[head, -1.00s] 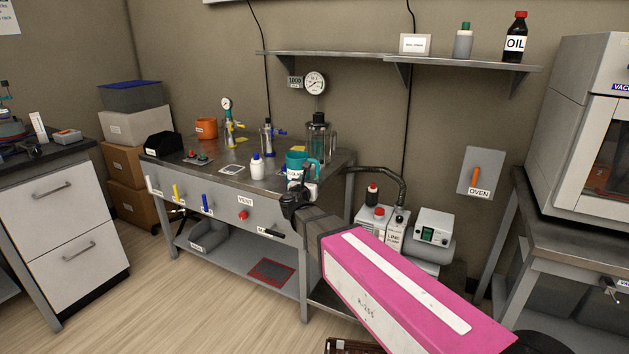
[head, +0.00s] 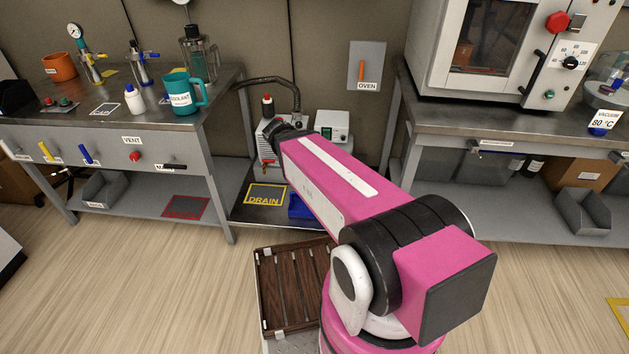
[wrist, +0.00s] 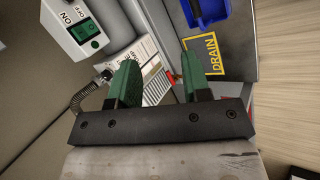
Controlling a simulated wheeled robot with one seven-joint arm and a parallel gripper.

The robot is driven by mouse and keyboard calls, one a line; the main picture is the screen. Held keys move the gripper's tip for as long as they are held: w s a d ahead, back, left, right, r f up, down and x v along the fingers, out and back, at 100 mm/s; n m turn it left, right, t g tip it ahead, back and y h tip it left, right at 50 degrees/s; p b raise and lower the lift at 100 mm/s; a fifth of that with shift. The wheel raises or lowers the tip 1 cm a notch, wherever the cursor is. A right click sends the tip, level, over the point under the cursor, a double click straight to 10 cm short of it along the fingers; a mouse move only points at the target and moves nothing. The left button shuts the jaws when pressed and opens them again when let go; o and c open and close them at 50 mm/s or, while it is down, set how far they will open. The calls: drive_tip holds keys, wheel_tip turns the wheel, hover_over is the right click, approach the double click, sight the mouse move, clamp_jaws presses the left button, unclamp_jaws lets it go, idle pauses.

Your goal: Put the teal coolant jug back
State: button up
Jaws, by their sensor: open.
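The teal coolant jug (head: 182,94), labelled COOLANT, stands upright near the right end of the steel bench (head: 120,118), its handle to the right. It does not show in the wrist view. My gripper is hidden behind my pink arm in the head view, which reaches toward the pump beside the bench. In the wrist view my gripper (wrist: 160,68) shows two green fingers, apart, with nothing held between them. It is well away from the jug.
A white bottle (head: 134,101) stands left of the jug and a glass vessel (head: 196,55) behind it. The yellow DRAIN square (head: 265,195) is on the low shelf, with a blue bin (wrist: 206,12) near it. The oven bench (head: 500,118) stands right.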

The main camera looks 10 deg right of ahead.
drive_tip(key=s+d+f+m+g+y, duration=0.4)
drive_tip(key=s+f+m+y, duration=0.1)
drive_tip(key=s+m, duration=0.4)
drive_tip(key=shift+m, duration=0.5)
